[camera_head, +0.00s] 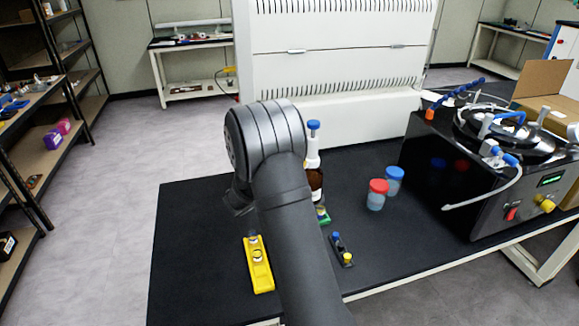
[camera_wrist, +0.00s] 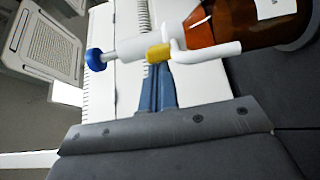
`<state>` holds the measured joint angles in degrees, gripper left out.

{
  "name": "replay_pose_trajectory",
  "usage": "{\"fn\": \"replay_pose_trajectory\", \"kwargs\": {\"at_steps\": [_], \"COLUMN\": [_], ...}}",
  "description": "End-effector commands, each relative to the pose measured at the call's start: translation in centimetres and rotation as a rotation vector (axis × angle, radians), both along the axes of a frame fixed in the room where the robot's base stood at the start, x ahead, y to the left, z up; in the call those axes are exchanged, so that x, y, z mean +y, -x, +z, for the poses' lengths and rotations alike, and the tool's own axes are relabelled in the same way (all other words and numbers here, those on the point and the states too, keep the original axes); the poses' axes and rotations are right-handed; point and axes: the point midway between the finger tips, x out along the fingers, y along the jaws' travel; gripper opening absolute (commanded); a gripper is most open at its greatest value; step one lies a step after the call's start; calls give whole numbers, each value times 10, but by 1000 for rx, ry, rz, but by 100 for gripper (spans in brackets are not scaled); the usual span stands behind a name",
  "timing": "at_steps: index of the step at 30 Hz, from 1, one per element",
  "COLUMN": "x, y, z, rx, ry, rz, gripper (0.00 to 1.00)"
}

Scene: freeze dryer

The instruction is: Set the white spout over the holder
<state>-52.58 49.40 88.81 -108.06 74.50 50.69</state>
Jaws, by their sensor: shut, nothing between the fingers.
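A brown bottle (camera_head: 315,182) with a white dispenser top (camera_head: 312,150) and blue knob stands upright on the black bench, partly behind my arm. My arm hides the gripper's fingertips in the head view.
A small dark rack (camera_head: 341,250) with blue and yellow tops sits right of my arm. Red-capped (camera_head: 377,195) and blue-capped (camera_head: 394,181) jars stand farther right. The freeze dryer (camera_head: 490,185) takes the bench's right end. The bench's left side (camera_head: 190,240) is clear.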

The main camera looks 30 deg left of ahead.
Motion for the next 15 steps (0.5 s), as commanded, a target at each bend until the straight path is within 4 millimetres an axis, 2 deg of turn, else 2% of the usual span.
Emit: {"fn": "replay_pose_trajectory", "kwargs": {"at_steps": [8, 15], "x": [-24, -43], "y": [4, 3], "z": [0, 0], "rx": [3, 0], "ry": [2, 0], "rz": [208, 198], "gripper": [0, 0]}}
